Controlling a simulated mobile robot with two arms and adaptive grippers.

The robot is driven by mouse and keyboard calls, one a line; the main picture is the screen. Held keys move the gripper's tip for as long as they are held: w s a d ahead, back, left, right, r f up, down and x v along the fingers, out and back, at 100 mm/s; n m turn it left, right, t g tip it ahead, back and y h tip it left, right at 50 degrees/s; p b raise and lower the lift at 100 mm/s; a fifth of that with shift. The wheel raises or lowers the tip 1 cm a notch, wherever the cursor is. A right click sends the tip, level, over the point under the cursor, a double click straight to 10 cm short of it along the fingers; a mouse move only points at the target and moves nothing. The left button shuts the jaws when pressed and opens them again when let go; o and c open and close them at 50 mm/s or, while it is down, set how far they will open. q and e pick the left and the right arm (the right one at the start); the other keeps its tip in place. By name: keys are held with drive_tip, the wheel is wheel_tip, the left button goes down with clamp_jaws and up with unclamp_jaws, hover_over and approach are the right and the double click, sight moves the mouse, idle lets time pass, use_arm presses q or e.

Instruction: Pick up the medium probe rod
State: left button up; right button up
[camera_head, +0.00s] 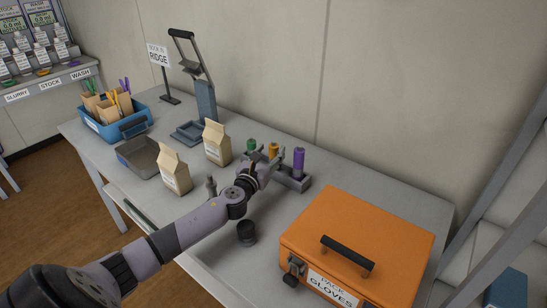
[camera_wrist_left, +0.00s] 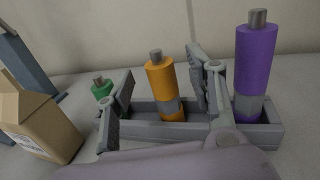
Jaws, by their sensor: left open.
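Three coloured rods stand upright in a grey rack (camera_head: 293,182): a short green one (camera_head: 251,145), a mid-height orange one (camera_head: 273,150) and a tall purple one (camera_head: 298,161). The orange rod, the medium one by height, shows in the left wrist view (camera_wrist_left: 160,80) with a grey band low on it and a grey cap. My left gripper (camera_head: 264,162) is open at the rack. In the wrist view its fingers (camera_wrist_left: 160,70) stand either side of the orange rod, with gaps visible. The right finger partly overlaps the space before the purple rod (camera_wrist_left: 254,60). My right gripper is out of view.
An orange gloves case (camera_head: 385,235) stands at the front right of the table, and a small dark cylinder (camera_head: 246,232) beside it. Two paper bags (camera_head: 175,172), a grey tray (camera_head: 133,162) and a blue bin (camera_head: 128,128) are to the left. The wall is close behind the rack.

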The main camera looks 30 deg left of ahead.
sight(272, 149)
use_arm(q)
drive_tip(key=w, duration=0.3)
drive_tip(key=shift+w+a+f, duration=0.15)
drive_tip(key=shift+w+a, duration=0.25)
drive_tip(key=shift+s, duration=0.1)
drive_tip(key=shift+c, duration=0.4)
clamp_jaws()
